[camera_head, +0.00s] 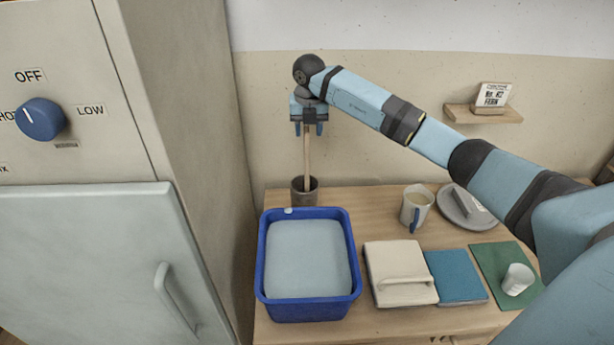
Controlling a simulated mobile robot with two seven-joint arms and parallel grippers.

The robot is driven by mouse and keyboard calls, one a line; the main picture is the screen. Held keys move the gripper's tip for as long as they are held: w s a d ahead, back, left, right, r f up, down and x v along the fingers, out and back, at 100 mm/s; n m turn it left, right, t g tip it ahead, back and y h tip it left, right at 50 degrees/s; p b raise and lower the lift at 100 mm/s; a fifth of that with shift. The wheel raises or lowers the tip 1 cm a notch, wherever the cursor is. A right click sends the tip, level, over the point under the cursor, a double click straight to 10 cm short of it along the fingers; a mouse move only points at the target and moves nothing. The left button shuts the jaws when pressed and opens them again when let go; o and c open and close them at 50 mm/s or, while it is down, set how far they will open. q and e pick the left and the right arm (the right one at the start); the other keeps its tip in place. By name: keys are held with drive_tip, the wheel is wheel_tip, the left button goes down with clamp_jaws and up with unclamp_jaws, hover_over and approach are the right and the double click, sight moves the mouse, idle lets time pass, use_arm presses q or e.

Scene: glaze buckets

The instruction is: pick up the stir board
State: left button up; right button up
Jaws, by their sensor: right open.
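The stir board (307,158) is a narrow, light wooden strip. It stands nearly upright in a dark grey-brown pot (304,194) at the back left of the table, and its lower end is hidden inside the pot. My right gripper (308,130) points down above the pot. Its two blue fingers are apart, one on each side of the board's upper end, with a gap showing beside the board. The top of the board is hidden by the gripper. My left gripper is not in view.
A blue bucket (262,285) of pale glaze stands in front of the pot. A cabinet (85,245) stands at left.

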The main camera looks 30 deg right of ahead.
drive_tip(key=f, duration=0.4)
drive_tip(key=shift+w, duration=0.4)
drive_tip(key=shift+r, duration=0.1)
clamp_jaws()
wheel_tip(320, 180, up, 21)
drive_tip(key=p, duration=0.2)
hover_over(307, 139)
drive_tip(key=w+d, duration=0.1)
drive_tip(key=w, duration=0.1)
drive_tip(key=shift+d+f, duration=0.2)
drive_tip(key=shift+f, duration=0.1)
